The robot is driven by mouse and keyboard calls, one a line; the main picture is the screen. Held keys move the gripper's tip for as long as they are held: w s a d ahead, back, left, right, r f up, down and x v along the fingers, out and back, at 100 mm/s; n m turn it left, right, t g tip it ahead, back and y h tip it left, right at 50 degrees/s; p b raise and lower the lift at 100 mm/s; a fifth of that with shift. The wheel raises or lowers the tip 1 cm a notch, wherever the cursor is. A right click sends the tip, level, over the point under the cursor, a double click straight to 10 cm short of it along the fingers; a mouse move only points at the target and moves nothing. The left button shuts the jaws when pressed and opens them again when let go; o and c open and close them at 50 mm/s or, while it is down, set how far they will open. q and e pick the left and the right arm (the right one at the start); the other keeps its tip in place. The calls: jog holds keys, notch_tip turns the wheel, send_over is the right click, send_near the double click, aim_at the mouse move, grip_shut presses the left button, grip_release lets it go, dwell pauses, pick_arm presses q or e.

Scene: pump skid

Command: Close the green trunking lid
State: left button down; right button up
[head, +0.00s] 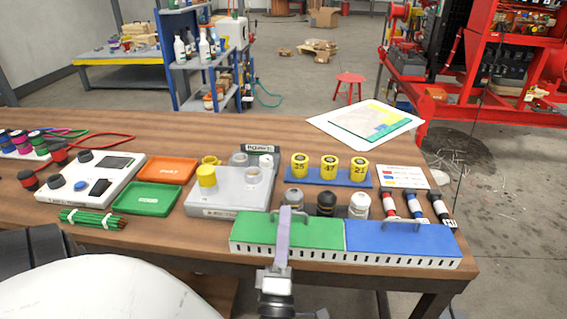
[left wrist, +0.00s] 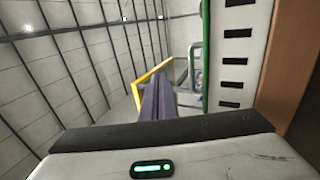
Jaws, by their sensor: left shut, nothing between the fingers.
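The green trunking lid (head: 320,234) lies along the left half of the slotted white trunking (head: 300,257) at the table's front edge. It looks flat and about level with the blue lid (head: 430,240) on the right half. Each lid has a handle on top; the green lid's is partly hidden. My left gripper (head: 284,212) is shut and empty, its fingers in front of the green lid's middle by its handle. Contact cannot be told. In the left wrist view the shut fingers (left wrist: 158,95) are beside the green lid's edge (left wrist: 206,60) and the slotted wall (left wrist: 236,45). My right gripper is not in view.
Behind the trunking stand several knobs and glands (head: 326,204) and a blue rack of yellow pieces (head: 328,181). A grey box (head: 225,200), green tray (head: 146,199) and orange tray (head: 167,170) are to the left.

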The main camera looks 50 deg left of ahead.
pick_arm(q)
jog(key=shift+w+a+f+b, duration=0.2)
jog(key=shift+w+a+b, duration=0.1)
jog(key=shift+w+b, duration=0.2)
jog(key=shift+a+f, duration=0.1)
jog(key=shift+a, duration=0.05)
jog(key=shift+w+a+f+b, duration=0.15)
jog(key=shift+w+a+b, duration=0.15)
jog(key=shift+w+b, duration=0.1)
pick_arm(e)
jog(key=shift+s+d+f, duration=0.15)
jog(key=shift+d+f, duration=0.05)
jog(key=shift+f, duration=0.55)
pick_arm(q)
jog(key=shift+f, duration=0.1)
